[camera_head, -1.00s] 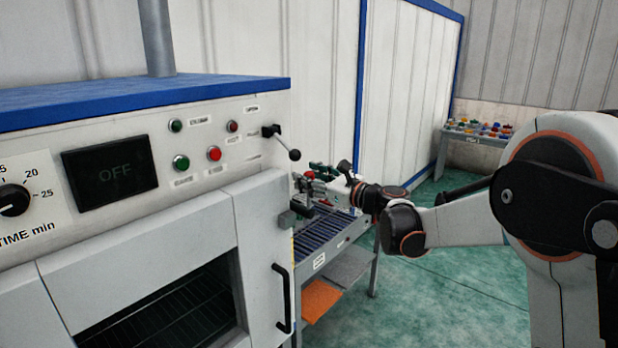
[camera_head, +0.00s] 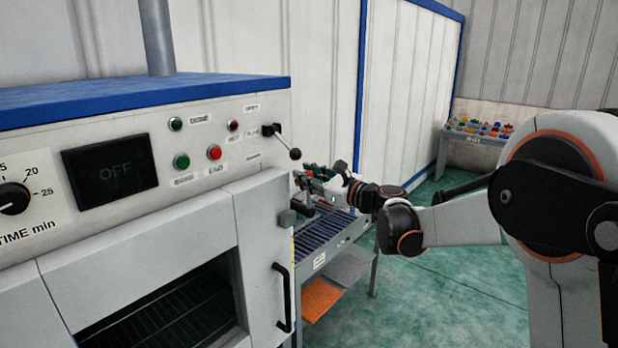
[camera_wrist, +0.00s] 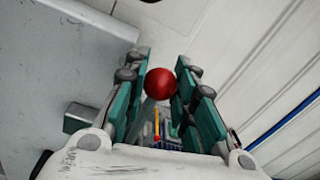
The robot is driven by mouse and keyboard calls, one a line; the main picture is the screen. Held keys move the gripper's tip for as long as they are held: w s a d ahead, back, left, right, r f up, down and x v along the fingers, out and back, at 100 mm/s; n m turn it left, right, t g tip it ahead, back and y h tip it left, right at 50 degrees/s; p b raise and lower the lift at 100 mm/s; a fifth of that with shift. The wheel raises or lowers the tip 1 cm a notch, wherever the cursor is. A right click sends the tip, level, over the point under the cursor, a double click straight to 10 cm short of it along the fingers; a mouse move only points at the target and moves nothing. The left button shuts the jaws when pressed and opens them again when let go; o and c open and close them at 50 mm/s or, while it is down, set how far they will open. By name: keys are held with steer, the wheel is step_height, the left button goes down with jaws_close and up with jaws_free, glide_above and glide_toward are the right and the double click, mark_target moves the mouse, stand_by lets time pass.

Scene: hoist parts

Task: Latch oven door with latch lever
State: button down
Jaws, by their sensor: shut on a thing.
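The grey oven door (camera_head: 262,240) is at the left in the head view, with a black bar handle (camera_head: 283,298). It looks flush with the oven front. A small dark grey block (camera_head: 288,217), which looks like the latch mount, sits at the door's right edge. My gripper (camera_head: 308,186) is just right of the oven front, beside that block. In the wrist view, a red ball knob (camera_wrist: 160,83) sits between the fingertips of my gripper (camera_wrist: 161,88), which is shut on it. The knob appears to belong to the latch lever; the lever's shaft is mostly hidden.
A panel lever with a black ball (camera_head: 295,154) juts out above my gripper. A roller table (camera_head: 330,248) stands behind and below the gripper. A far table (camera_head: 478,138) holds coloured parts. The green floor (camera_head: 430,290) at the right is open.

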mark_target(275, 203)
steer(key=shift+s+a+f+n, duration=0.15)
steer(key=shift+s+a+n, duration=0.25)
steer(key=shift+s+n, duration=0.1)
steer(key=s+a+f+n+b, duration=0.1)
steer(key=n, duration=0.1)
steer(key=s+a+n+b, duration=0.1)
steer(key=s+n, duration=0.1)
steer(key=s+a+f+n+b, duration=0.1)
steer(key=n, duration=0.1)
steer(key=shift+s+a+f+b, duration=0.2)
steer(key=shift+f+b, duration=0.1)
steer(key=shift+b, duration=0.1)
steer(key=shift+s+a+f+n+b, duration=0.25)
steer(key=shift+s+f+n+b, duration=0.2)
steer(key=shift+n, duration=0.3)
steer(key=shift+s+a+f+n+b, duration=0.25)
steer(key=shift+f+n, duration=0.25)
steer(key=shift+n, duration=0.3)
steer(key=shift+s+a+f+n+b, duration=0.3)
steer(key=shift+f+n+b, duration=0.2)
steer(key=shift+n, duration=0.25)
steer(key=c, duration=1.3)
jaws_free()
